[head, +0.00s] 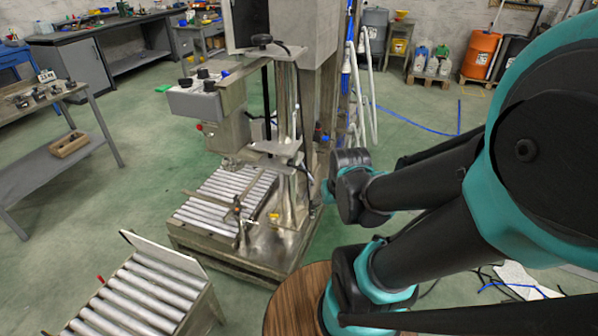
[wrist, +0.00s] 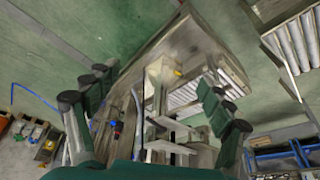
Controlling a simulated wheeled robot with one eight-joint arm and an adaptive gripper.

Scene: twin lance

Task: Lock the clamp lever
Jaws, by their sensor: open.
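A grey machine (head: 292,140) with an upright column stands on a metal base in the middle of the head view. A small dark upright fitting with a thin bar (head: 237,212) stands at the edge of its roller bed; I cannot tell if this is the clamp lever.
The machine's roller bed (head: 225,195) lies low beside the column. A second roller conveyor (head: 140,300) is at the front left. A round wooden top (head: 295,303) is at the bottom. Workbenches stand at left, an orange drum (head: 480,55) at back right. Green floor is open at centre left.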

